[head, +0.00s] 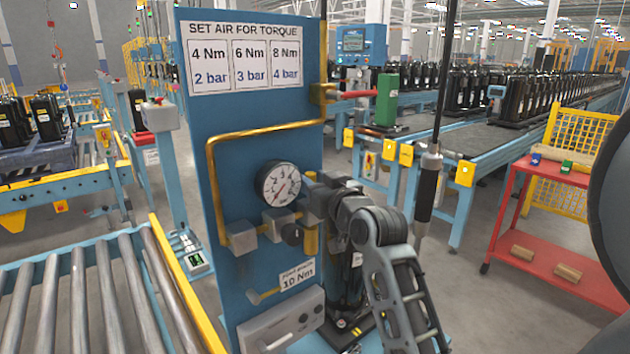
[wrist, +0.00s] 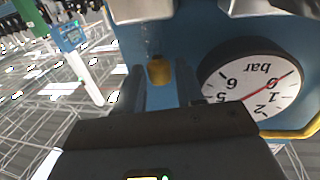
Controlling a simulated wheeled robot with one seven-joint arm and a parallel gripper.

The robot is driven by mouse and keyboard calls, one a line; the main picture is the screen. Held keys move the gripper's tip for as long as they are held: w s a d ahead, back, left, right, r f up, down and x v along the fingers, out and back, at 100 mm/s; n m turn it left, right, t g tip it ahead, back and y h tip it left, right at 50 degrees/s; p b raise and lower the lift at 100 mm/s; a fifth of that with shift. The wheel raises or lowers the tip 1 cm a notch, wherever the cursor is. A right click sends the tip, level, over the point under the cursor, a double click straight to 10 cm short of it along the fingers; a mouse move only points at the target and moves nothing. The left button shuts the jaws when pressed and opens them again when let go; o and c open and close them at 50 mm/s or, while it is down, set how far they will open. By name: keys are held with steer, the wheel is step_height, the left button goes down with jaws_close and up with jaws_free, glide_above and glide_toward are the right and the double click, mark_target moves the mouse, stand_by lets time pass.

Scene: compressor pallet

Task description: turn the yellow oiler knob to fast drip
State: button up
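The yellow knob (wrist: 158,70) is a small rounded piece in the wrist view, below a pale fitting against the blue panel. My gripper (wrist: 162,84) is open, with one dark finger on each side of the knob and a visible gap to it. I cannot tell how far the knob lies beyond the fingertips. In the head view my gripper (head: 312,200) is in front of the panel, right of the gauge, and its wrist hides part of the fittings. No drip marking on the knob can be read.
The blue panel (head: 214,130) carries a pressure gauge (head: 278,184), also close on the right in the wrist view (wrist: 258,86). A yellow pipe (head: 262,129) runs across the panel. A black hanging tool (head: 428,185) is right of my arm. A roller conveyor (head: 85,300) lies left.

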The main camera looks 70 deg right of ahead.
steer(key=shift+c, duration=0.4)
jaws_close()
steer(key=shift+s+d+b, duration=0.1)
steer(key=shift+b, duration=0.25)
steer(key=n+t+y+b, duration=0.2)
steer(key=y, duration=0.1)
steer(key=n+t+y+b, duration=0.1)
steer(key=shift+s+d+f+n+y, duration=0.15)
steer(key=shift+d+n+y, duration=0.15)
steer(key=shift+s+d+n+t+y+b, duration=0.1)
steer(key=shift+n+t+y+b, duration=0.15)
steer(key=shift+n+y+b, duration=0.6)
steer(key=shift+w+d+n+t+y+b, duration=0.1)
steer(key=shift+n+t+y+b, duration=0.2)
steer(key=shift+y, duration=0.9)
steer(key=shift+s+d+n+t+y+b, duration=0.1)
steer(key=shift+n+t+y+b, duration=0.25)
steer(key=shift+n+y, duration=0.55)
steer(key=shift+y, duration=0.25)
steer(key=shift+o, duration=0.4)
jaws_free()
